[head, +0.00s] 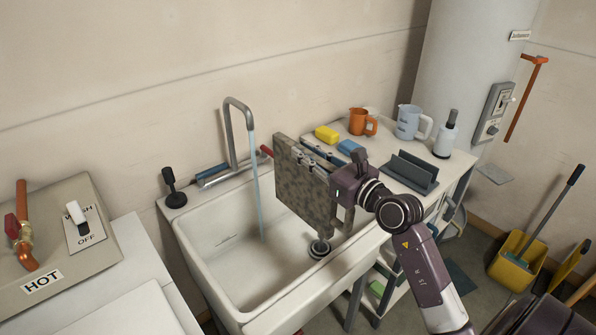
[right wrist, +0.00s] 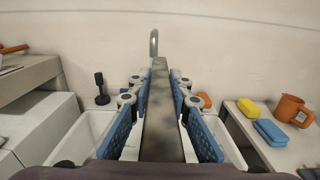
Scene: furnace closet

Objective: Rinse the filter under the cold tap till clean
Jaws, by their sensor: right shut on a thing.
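My right gripper (head: 345,185) is shut on the filter (head: 303,188), a flat grey-brown panel with dark mottled dirt. In the right wrist view, the filter (right wrist: 161,120) stands edge-on between the blue pads of the gripper (right wrist: 160,125). The filter hangs upright over the right part of the white sink (head: 205,262). The tap (head: 232,135) is running, and a thin blue stream of water (head: 257,190) falls into the sink to the left of the filter. The stream and the filter look apart. A red handle (head: 266,151) is at the tap's right. My left gripper is out of view.
A side table to the right holds a yellow sponge (head: 327,134), a blue sponge (head: 351,147), an orange mug (head: 362,122), a pale jug (head: 410,122), a bottle (head: 446,134) and a dark rack (head: 408,172). A dark plunger-like tool (head: 172,188) stands on the sink's left corner.

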